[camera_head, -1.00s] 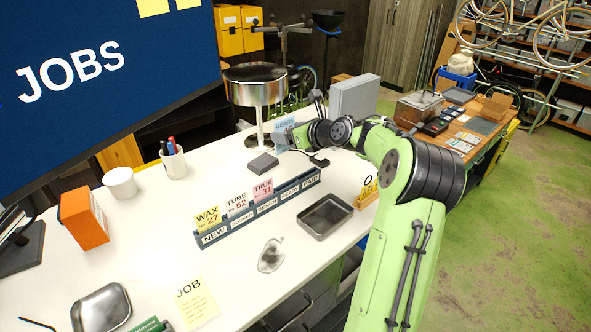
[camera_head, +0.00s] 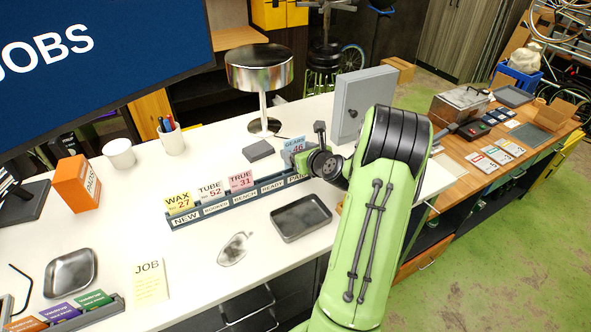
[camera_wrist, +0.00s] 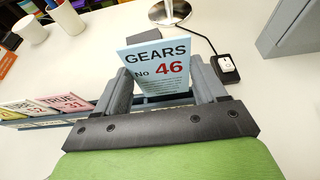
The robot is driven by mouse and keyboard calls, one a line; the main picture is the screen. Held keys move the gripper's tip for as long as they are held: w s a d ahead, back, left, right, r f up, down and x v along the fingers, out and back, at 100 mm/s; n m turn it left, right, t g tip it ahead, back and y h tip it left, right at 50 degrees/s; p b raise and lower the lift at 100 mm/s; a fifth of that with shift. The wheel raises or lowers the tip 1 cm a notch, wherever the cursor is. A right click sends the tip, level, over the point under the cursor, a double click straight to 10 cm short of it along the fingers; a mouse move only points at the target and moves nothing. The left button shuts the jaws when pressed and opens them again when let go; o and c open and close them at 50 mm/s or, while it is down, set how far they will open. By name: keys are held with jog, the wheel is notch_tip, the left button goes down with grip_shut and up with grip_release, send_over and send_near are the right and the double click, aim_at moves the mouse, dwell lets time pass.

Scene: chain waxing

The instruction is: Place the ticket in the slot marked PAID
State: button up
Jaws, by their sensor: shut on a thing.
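The light blue ticket marked GEARS No 46 (camera_head: 295,146) is held upright in my gripper (camera_head: 300,157). In the wrist view the ticket (camera_wrist: 158,68) stands between the two fingers of my gripper (camera_wrist: 163,88), which are shut on it. The ticket rack (camera_head: 235,207) is a long dark blue holder with labelled slots NEW, BOOKED, BENCH, READY and PAID. The PAID label (camera_head: 296,178) is at the right end, partly covered by my gripper. The ticket is over or just behind that end; whether its lower edge touches the slot is hidden.
Yellow WAX (camera_head: 179,203), white TUBE (camera_head: 211,190) and pink TRUE (camera_head: 241,181) tickets stand in the rack's left slots. A metal tray (camera_head: 301,217) lies in front. A dark block (camera_head: 259,151) and a grey cabinet (camera_head: 362,103) stand behind.

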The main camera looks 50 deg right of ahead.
jog(key=f, duration=0.5)
jog(key=shift+s+d+f, duration=0.1)
jog(key=shift+d+f, duration=0.15)
jog(key=shift+d, duration=0.1)
jog(key=shift+a, duration=0.15)
jog(key=shift+f, duration=0.2)
jog(key=o, duration=1)
